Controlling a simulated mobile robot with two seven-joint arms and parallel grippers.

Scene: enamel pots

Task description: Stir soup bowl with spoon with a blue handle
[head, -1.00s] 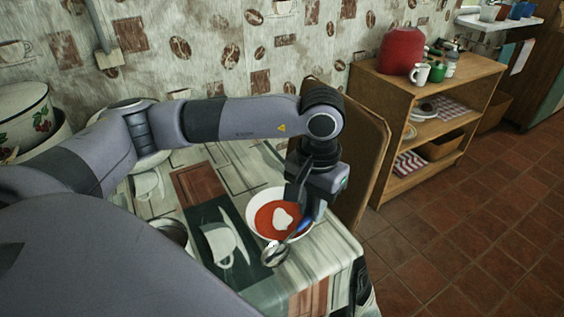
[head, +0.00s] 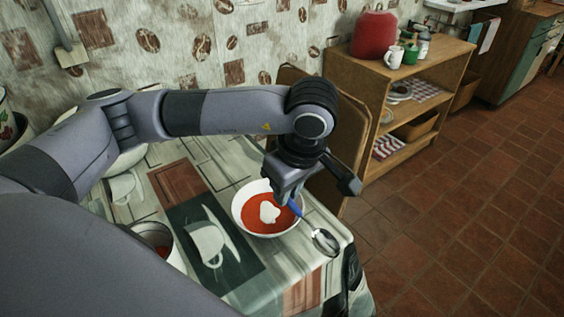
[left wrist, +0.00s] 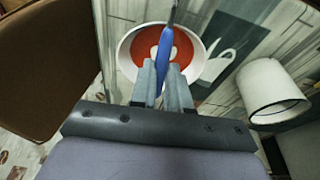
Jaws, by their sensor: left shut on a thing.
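The soup bowl (head: 239,222) is white and holds red soup with a white blob in the middle. It stands on the patterned table and also shows in the left wrist view (left wrist: 126,58). My left gripper (head: 290,196) is shut on the blue handle of the spoon (head: 325,241). The blue handle shows between the fingertips in the left wrist view (left wrist: 170,50). The gripper is over the right side of the bowl. The metal spoon head is outside the bowl, to its lower right in the head view. My right gripper is not in view.
A white pot (head: 163,243) with red contents stands left of the bowl and shows in the left wrist view (left wrist: 270,88). A brown chair back (head: 345,150) is close behind the table's right end. A wooden shelf (head: 390,75) stands farther right.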

